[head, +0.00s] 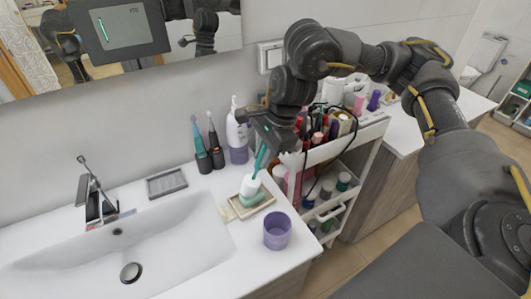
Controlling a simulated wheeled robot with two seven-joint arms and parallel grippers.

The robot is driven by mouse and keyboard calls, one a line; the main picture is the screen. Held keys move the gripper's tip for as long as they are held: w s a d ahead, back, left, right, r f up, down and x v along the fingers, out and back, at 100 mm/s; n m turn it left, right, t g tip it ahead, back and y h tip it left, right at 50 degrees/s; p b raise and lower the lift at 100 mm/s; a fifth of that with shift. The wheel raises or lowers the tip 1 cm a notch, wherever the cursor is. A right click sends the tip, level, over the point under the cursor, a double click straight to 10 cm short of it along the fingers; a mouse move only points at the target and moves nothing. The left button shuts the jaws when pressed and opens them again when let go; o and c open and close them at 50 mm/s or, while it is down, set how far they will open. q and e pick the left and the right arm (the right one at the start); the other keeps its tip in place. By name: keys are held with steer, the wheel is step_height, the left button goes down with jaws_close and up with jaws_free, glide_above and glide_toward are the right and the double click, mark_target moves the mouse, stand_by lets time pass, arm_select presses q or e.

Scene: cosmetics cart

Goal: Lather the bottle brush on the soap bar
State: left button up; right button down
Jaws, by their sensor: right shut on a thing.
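My right gripper (268,145) comes in from the right, points down over the counter and is shut on the teal handle of the bottle brush (259,161). The white brush head (250,186) points down and meets the green soap bar (252,199) in this view; whether it presses on it cannot be told. The soap bar lies on a beige dish (233,209) at the right side of the sink. The head covers part of the bar. My left gripper is not directly in view.
A purple cup (277,231) stands in front of the dish. Two electric toothbrushes (216,152) and a pump bottle (237,138) stand behind. A grey tray (166,183) lies behind the sink (150,245). A crowded cart (340,150) stands right, under my right arm.

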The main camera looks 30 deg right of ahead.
steer(key=d, duration=0.3)
steer(key=shift+s+f, duration=0.1)
steer(key=shift+a, duration=0.15)
steer(key=shift+a+f, duration=0.1)
steer(key=shift+a, duration=1.3)
steer(key=shift+d, duration=0.2)
steer(key=d, duration=0.2)
steer(key=shift+d, duration=0.3)
